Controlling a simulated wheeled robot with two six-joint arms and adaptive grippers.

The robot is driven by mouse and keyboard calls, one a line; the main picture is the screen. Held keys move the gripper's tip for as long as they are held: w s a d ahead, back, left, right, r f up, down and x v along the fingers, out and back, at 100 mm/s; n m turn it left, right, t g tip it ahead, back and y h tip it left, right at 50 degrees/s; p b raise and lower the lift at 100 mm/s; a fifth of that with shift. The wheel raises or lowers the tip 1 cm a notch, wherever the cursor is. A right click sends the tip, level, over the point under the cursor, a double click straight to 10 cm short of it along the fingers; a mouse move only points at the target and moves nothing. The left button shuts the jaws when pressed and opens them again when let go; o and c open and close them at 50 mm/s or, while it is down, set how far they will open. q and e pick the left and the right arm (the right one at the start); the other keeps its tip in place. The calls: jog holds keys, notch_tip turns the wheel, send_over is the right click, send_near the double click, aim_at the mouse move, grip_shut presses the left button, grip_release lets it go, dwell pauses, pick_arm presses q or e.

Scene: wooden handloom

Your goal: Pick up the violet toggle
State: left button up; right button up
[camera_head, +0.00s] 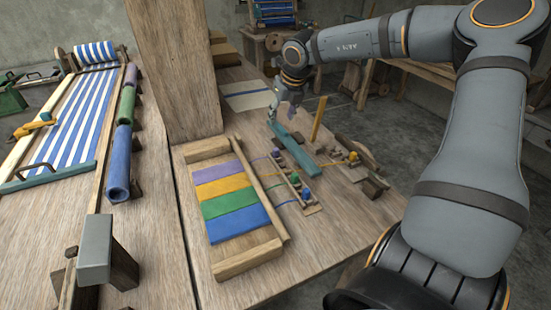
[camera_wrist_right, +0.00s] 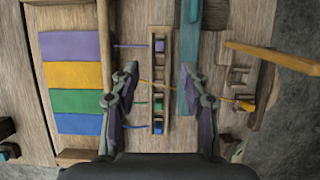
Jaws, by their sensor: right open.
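The violet toggle (camera_wrist_right: 159,45) sits at the far end of a narrow wooden rack, with a violet cord running left to a violet cloth band. In the head view the violet toggle (camera_head: 276,154) is small, at the rack's upper end. Green (camera_wrist_right: 158,105) and blue (camera_wrist_right: 158,126) toggles sit lower in the same rack. My right gripper (camera_wrist_right: 159,70) is open and empty, its fingers on either side of the rack in the wrist picture, a little nearer than the violet toggle. In the head view my right gripper (camera_head: 282,112) hangs above the table beyond the rack. My left gripper is not in view.
A teal bar (camera_head: 291,146) lies right of the rack. A yellow toggle (camera_head: 353,156) sits in a separate wooden holder, near an upright yellow stick (camera_head: 319,118). A thick wooden post (camera_head: 178,70) stands left. Bare tabletop (camera_head: 325,225) lies in front at right.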

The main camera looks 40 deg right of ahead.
jog(key=b, duration=0.3)
send_near(276, 149)
jog(key=r, duration=0.2)
jog(key=x, duration=0.5)
jog(key=shift+s+f, duration=0.15)
jog(key=shift+f, duration=0.2)
jog(key=x, duration=0.5)
jog(key=shift+f+p, duration=0.1)
jog(key=shift+p, duration=0.2)
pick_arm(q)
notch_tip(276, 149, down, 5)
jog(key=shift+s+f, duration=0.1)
pick_arm(e)
jog(key=shift+s, duration=0.1)
jog(key=shift+c, duration=0.2)
jog(key=c, duration=0.8)
